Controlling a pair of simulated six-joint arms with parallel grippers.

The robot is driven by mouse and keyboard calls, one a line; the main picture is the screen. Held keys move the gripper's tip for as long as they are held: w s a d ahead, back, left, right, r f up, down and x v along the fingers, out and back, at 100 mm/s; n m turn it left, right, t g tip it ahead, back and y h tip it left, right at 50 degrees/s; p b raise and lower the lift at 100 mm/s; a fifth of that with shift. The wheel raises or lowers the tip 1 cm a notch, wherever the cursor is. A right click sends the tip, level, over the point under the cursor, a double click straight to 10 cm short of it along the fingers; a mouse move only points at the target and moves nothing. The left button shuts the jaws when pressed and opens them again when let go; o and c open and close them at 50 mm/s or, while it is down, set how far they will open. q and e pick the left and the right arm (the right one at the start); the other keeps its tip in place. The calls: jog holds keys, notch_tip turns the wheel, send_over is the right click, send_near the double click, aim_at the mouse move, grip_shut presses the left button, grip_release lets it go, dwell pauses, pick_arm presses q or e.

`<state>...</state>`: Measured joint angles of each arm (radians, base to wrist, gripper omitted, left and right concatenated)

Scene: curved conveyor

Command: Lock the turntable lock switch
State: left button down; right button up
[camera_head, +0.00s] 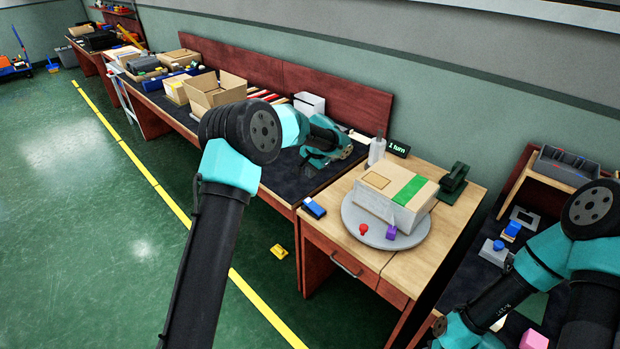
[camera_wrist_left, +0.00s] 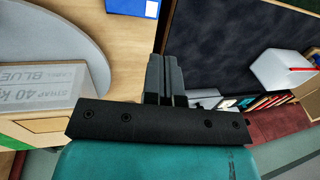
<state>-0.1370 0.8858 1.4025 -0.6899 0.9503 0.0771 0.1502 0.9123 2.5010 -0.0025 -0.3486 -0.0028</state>
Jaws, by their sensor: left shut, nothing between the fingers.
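The grey round turntable (camera_head: 352,218) stands on a wooden table and carries a light box with a green strip (camera_head: 400,195). Its edge also shows at the left of the left wrist view (camera_wrist_left: 95,48). A small blue, white and black switch-like block (camera_head: 314,208) lies at the table's left edge; its blue part shows at the top of the wrist view (camera_wrist_left: 146,8). I cannot tell for sure that it is the lock switch. My left gripper (camera_wrist_left: 166,62) is shut and empty, apart from the block. In the head view the left gripper is partly hidden. My right gripper is out of view.
A red knob (camera_head: 363,229) and a purple block (camera_head: 391,233) are at the turntable's front. A white bottle (camera_head: 376,152), a black "1 turn" display (camera_head: 398,148) and a dark green device (camera_head: 454,182) stand behind. A dark-topped bench with boxes extends left.

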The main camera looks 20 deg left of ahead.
aim_at(306, 199)
pick_arm(q)
jog(key=x, duration=1.2)
jog(key=shift+w+f, duration=0.15)
jog(key=shift+f, duration=0.25)
jog(key=shift+a, duration=0.15)
